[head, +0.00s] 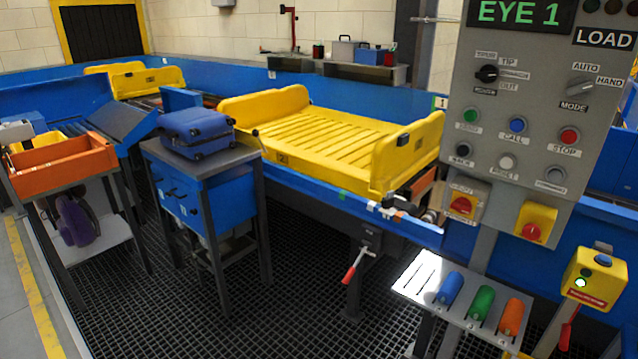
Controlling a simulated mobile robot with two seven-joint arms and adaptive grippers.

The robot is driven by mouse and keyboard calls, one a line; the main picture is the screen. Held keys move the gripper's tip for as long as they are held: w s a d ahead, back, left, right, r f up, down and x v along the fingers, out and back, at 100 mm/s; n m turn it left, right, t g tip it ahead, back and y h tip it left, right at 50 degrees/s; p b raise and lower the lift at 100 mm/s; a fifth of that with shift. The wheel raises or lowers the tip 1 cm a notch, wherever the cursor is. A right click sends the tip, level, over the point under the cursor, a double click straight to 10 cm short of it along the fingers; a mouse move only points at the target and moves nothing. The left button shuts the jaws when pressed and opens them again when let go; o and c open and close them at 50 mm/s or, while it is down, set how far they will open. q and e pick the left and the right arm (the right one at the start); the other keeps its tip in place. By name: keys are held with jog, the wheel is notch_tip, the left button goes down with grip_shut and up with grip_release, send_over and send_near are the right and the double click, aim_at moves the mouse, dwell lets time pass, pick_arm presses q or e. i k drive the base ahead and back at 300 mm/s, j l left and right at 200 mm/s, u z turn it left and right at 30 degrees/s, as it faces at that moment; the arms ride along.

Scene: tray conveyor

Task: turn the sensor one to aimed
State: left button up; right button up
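Neither of my grippers is in view. A small dark sensor-like part (430,216) sits on the conveyor's near blue rail, by the right end of the yellow slatted tray (318,138). I cannot tell for sure that it is sensor one, or which way it is aimed. The display (519,13) on the grey control panel (490,125) reads "EYE 1" in green. A small tag with a 1 (440,102) is on the far rail.
A blue suitcase (197,131) lies on a blue cabinet stand (202,190). A red-handled lever (356,265) hangs below the conveyor. Blue, green and orange cylinders (482,302) lie on a sloped rack. A yellow button box (594,278) stands at right. Dark grating floor lies in front.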

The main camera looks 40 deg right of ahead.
aim_at(387, 202)
jog(key=i+z, duration=0.45)
jog(key=i+j+z, duration=0.15)
jog(key=i+z, duration=0.3)
jog(key=i+j+z, duration=0.4)
jog(key=i+l, duration=0.05)
jog(key=i, duration=0.05)
